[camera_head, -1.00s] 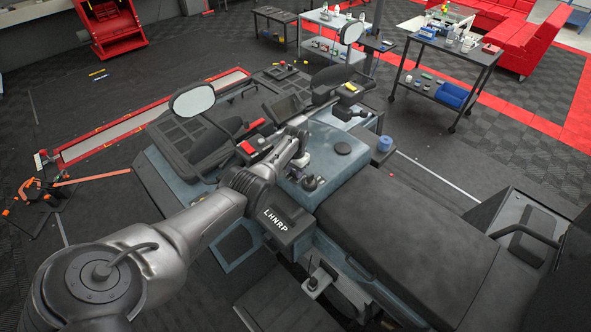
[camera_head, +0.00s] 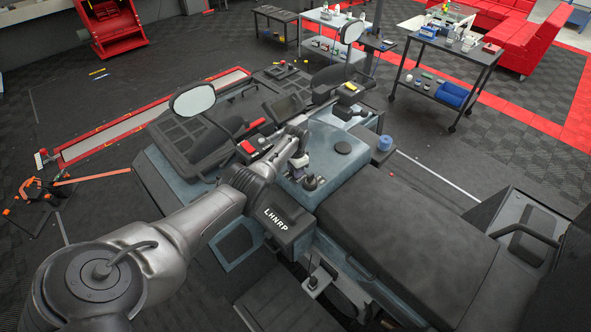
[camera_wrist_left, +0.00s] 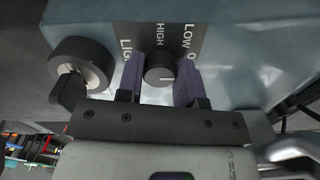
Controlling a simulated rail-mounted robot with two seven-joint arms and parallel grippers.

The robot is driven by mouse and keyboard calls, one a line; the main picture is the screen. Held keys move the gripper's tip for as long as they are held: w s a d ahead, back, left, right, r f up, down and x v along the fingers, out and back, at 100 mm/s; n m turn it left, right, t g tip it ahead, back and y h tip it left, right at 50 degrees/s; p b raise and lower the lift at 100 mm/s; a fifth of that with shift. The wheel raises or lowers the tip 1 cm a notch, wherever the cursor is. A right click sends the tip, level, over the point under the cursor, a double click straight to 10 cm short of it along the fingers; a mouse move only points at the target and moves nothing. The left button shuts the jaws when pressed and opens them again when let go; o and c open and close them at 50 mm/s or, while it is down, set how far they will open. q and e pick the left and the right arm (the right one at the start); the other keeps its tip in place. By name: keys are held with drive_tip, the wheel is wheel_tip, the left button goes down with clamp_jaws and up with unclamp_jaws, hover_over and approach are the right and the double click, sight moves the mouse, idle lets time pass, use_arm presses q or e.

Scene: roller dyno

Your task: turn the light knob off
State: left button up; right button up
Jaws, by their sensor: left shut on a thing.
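The light knob (camera_wrist_left: 159,70) is a small dark round knob with a white line on its face pointing right. It sits on a dark label plate (camera_wrist_left: 158,12) printed "HIGH", "LOW" and partly hidden words. In the wrist view my left gripper (camera_wrist_left: 161,80) has its two purple fingers on either side of the knob, shut on it. In the head view the left gripper (camera_head: 299,160) reaches the console of the blue-grey vehicle (camera_head: 322,152); the knob is hidden there. My right gripper is not in view.
A round grey switch with a black lever (camera_wrist_left: 80,68) sits just left of the knob in the wrist view. A mirror (camera_head: 192,101), a black seat (camera_head: 410,215) and a black stick knob (camera_head: 311,182) surround the arm. Wheeled tables (camera_head: 450,50) stand farther back.

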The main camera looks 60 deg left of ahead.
use_arm(q)
drive_tip(key=o, duration=0.9)
wheel_tip(320, 180, up, 6)
drive_tip(key=p, duration=0.2)
drive_tip(key=shift+f+p, duration=0.1)
drive_tip(key=shift+p, duration=0.2)
wheel_tip(320, 180, up, 8)
idle(0.4)
